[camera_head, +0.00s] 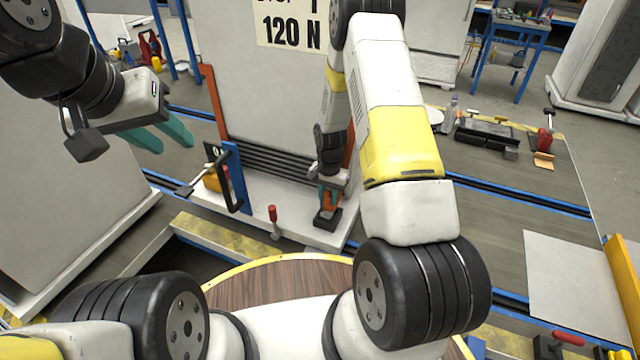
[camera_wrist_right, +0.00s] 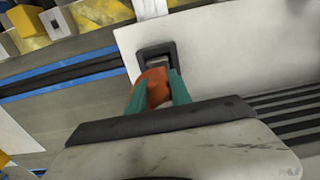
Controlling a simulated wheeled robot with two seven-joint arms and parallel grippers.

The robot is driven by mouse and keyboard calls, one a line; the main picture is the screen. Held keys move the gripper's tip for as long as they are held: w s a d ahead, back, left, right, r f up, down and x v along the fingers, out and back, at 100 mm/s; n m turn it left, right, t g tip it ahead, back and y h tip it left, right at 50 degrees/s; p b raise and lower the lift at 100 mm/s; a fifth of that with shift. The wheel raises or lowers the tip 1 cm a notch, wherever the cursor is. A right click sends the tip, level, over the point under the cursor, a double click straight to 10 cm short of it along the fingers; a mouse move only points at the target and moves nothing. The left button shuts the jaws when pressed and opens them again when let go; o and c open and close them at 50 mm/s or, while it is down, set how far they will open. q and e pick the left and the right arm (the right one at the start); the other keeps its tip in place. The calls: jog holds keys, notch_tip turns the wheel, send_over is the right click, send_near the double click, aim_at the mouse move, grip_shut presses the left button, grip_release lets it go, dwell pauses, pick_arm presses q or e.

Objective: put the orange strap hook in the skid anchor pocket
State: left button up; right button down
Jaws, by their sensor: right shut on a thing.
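The orange strap hook (camera_wrist_right: 153,90) is held between the teal fingers of my right gripper (camera_wrist_right: 158,92). In the head view the hook (camera_head: 329,201) hangs below my right wrist. The skid anchor pocket (camera_wrist_right: 146,54) is a black-rimmed socket on the white skid base; in the head view this pocket (camera_head: 327,222) is directly under the hook. The hook's tip overlaps the pocket opening, and I cannot tell how deep it sits. My left gripper (camera_head: 163,136) is open and empty, with its teal fingers apart, high to the left.
A tall white panel with a "120 N" sign (camera_head: 290,30) stands behind the right gripper.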

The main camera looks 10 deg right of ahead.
aim_at(329, 207)
jog(key=shift+w+d+f, duration=0.1)
jog(key=shift+w+f, duration=0.05)
jog(key=shift+f, duration=1.65)
jog(key=shift+f, duration=0.1)
jog(key=c, duration=1.2)
grip_release()
jog(key=shift+o, duration=0.2)
